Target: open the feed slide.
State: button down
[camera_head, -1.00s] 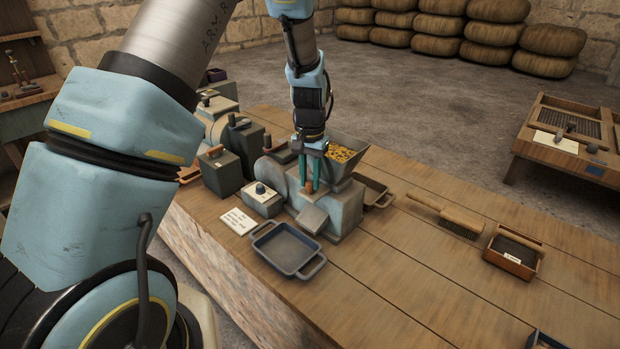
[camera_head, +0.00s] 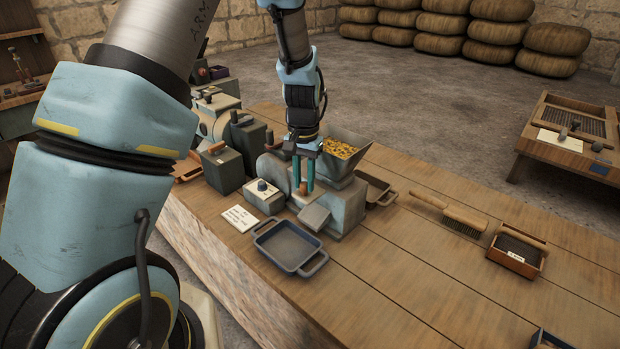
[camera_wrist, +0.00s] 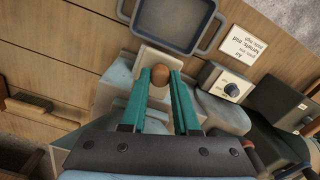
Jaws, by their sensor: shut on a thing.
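The mill (camera_head: 347,207) stands on the workbench with a hopper (camera_head: 343,150) of yellow grain on top. My gripper (camera_head: 304,188) points down at the front of the mill, left of the hopper. Its teal fingers are shut on a round brown knob (camera_wrist: 160,74), which I take to be the feed slide's knob. In the wrist view the knob sits between the fingertips of my gripper (camera_wrist: 160,80). The slide plate itself is hidden, so I cannot tell how far it is open.
A blue-grey tray (camera_head: 287,247) lies in front of the mill's spout (camera_head: 314,216). A switch box (camera_head: 264,196) and a written card (camera_head: 240,218) are to the left. A brush (camera_head: 465,220) and a small wooden box (camera_head: 515,253) lie to the right, with bare bench between.

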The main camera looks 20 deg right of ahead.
aim_at(304, 183)
jog(key=c, duration=0.6)
grip_release()
jog(key=shift+c, duration=0.2)
jog(key=shift+d+r, duration=0.1)
notch_tip(304, 183, up, 11)
jog(key=b, duration=0.3)
jog(key=shift+f, duration=0.2)
jog(key=s+a+f+n, duration=0.1)
jog(key=s+a+n, duration=0.3)
jog(key=a, duration=1)
jog(key=s+a+f+n+t, duration=0.1)
jog(key=s+a+n, duration=0.2)
jog(key=a, duration=1.1)
jog(key=shift+s+f+n+t, duration=0.2)
jog(key=shift+s+n+t, duration=0.1)
jog(key=shift+s+n, duration=0.1)
